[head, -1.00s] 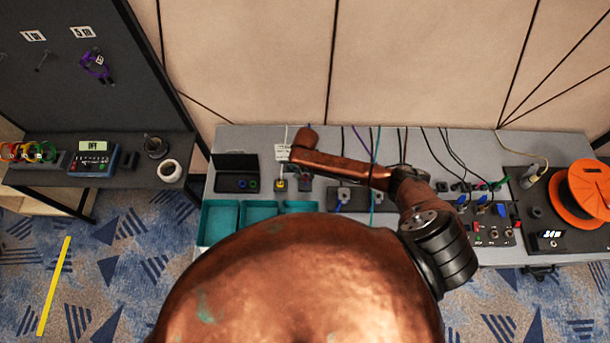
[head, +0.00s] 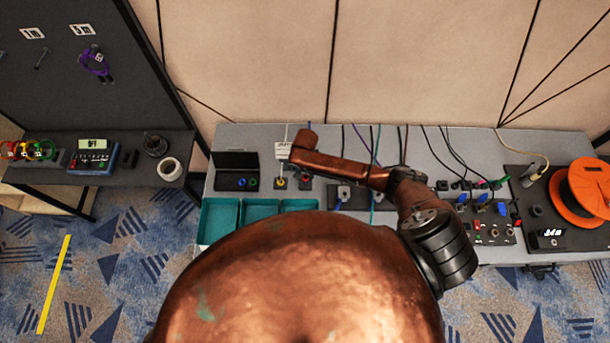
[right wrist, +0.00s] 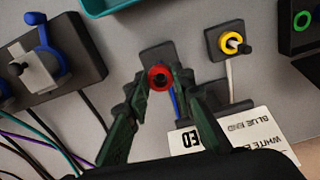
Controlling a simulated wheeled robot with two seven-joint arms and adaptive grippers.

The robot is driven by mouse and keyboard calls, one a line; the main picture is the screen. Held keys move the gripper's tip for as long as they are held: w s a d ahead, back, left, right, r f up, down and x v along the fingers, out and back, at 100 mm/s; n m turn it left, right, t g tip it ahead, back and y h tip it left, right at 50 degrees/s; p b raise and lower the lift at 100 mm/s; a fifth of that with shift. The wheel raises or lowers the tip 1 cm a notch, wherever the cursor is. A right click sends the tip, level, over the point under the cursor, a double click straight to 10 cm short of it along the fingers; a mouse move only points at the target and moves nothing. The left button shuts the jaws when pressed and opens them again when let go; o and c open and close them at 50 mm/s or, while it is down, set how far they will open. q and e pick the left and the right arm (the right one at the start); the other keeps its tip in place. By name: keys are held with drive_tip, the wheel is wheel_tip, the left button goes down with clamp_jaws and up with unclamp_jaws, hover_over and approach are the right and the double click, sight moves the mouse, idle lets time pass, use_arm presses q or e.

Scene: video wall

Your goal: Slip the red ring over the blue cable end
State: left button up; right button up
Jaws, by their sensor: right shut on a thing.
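The red ring (right wrist: 160,77) is between the fingertips of my right gripper (right wrist: 157,82), which is shut on it in the right wrist view. The ring is over a dark mount, with a dark centre showing through it. The blue cable (right wrist: 175,101) shows just below the ring, between the fingers. Its end is hidden or too small to make out, so I cannot tell whether the ring is around it or only above it. In the head view, my copper arm hides most of this gripper; a small red patch (head: 305,178) shows below the arm's end. My left gripper is not in view.
A yellow ring (right wrist: 230,42) surrounds a white cable's end on a neighbouring mount. A printed card (right wrist: 235,140) lies close by. A clamp with a blue lever (right wrist: 45,55) stands left. Teal trays (head: 219,218) and a dark case (head: 236,170) stand beside the work spot.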

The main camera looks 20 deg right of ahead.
drive_tip(key=shift+f, duration=0.35)
drive_tip(key=shift+f, duration=0.35)
idle(0.3)
drive_tip(key=o, duration=0.8)
drive_tip(key=shift+c, duration=0.2)
wheel_tip(320, 180, up, 12)
drive_tip(key=shift+a, duration=0.1)
idle(0.5)
